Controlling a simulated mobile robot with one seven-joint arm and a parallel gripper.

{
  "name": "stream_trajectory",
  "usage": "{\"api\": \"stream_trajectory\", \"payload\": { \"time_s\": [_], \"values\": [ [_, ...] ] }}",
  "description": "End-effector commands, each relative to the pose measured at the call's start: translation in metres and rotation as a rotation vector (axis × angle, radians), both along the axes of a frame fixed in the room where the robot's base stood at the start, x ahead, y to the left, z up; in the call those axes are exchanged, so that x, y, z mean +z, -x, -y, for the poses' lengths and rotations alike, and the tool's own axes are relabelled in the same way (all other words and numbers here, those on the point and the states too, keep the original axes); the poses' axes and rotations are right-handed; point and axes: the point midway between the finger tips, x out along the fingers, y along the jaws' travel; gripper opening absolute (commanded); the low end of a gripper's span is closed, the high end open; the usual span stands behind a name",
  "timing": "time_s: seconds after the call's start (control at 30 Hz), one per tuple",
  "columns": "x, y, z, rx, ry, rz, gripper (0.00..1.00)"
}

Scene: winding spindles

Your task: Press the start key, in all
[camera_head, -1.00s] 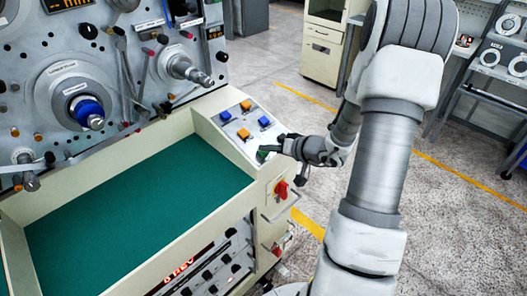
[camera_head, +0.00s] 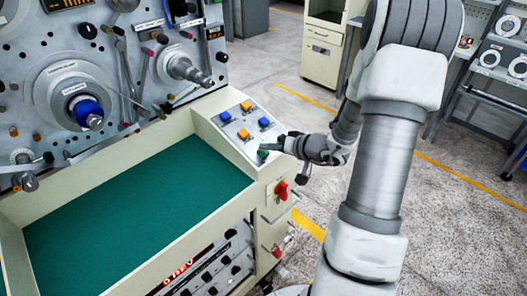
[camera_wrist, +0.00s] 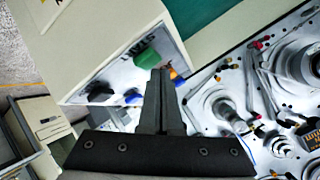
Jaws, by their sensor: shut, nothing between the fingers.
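A green key (camera_head: 263,154) sits at the near end of the sloping key panel (camera_head: 232,133) on the cream machine's right side. I take it for the start key; its label is too small to read in the head view. The green key (camera_wrist: 147,57) also shows in the wrist view, just beyond my fingertips. My gripper (camera_head: 270,147) is shut and empty, its tips close above and beside the key. In the wrist view the closed fingers (camera_wrist: 160,72) point at the panel near the key's edge; I cannot tell whether they touch it.
Blue (camera_head: 264,121) and orange (camera_head: 243,133) keys share the panel. A red rotary switch (camera_head: 281,189) is on the machine's end face below. The green bed (camera_head: 130,205) lies left, with spindles (camera_head: 82,108) behind. Open floor lies to the right.

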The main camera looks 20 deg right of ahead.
Motion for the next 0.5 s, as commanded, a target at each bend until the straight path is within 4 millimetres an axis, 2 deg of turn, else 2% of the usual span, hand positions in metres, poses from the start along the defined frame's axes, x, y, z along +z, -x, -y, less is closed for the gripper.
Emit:
{"api": "stream_trajectory", "payload": {
  "time_s": [0.5],
  "values": [
    [0.0117,0.0025,0.0009,0.000,0.001,0.001,0.00]
  ]
}}
